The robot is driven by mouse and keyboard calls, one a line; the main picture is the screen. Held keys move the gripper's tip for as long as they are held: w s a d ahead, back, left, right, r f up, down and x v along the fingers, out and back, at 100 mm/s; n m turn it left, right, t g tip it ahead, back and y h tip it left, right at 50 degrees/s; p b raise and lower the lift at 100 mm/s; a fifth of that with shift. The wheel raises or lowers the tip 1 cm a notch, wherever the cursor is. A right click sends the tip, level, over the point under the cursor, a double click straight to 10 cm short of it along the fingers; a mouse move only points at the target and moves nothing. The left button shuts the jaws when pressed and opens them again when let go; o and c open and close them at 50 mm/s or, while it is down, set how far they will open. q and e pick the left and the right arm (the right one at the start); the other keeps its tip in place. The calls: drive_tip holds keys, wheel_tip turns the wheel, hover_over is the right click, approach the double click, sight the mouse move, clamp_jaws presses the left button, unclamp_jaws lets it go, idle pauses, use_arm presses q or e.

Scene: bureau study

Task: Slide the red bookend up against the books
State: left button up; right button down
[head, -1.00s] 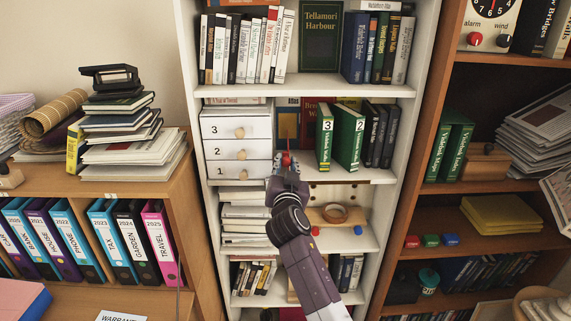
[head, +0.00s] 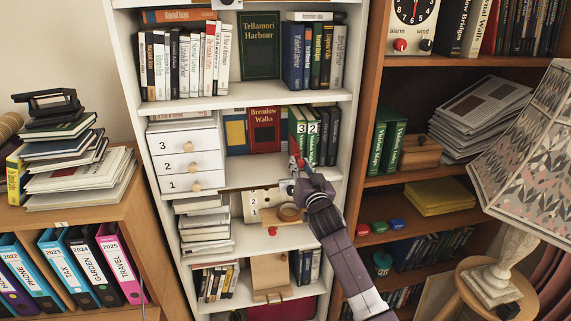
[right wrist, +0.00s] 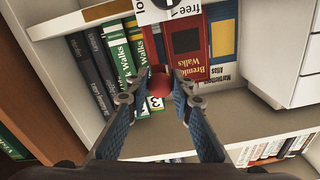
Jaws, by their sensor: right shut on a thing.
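My right gripper (head: 296,172) is at the front of the middle shelf of the white bookcase, shut on a round red part (right wrist: 158,82) of the red bookend. The bookend (head: 295,161) is mostly hidden by the gripper in the head view. The green books numbered 3 (head: 297,125) and 2 (head: 311,128) stand close together, side by side with the dark books (head: 328,135) on their right. The red part is just left of and in front of the green books; contact is hard to tell. My left gripper is not in view.
At the back of this shelf stand a red "Bremlow Walks" book (head: 264,130) and a blue-yellow book (head: 235,131). A white drawer unit (head: 185,150) fills the shelf's left. Bare shelf (head: 250,169) lies between drawers and gripper. A lamp (head: 530,155) stands at right.

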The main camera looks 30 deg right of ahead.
drive_tip(key=shift+d, duration=0.25)
drive_tip(key=c, duration=1.9)
unclamp_jaws()
drive_tip(key=shift+o, duration=1.2)
drive_tip(key=shift+s+d, duration=0.15)
drive_tip(key=shift+d, duration=0.05)
drive_tip(key=shift+a, duration=0.2)
drive_tip(key=shift+s+a, duration=0.1)
drive_tip(key=shift+s, duration=0.15)
drive_tip(key=v, duration=1.1)
drive_tip(key=shift+s, duration=0.2)
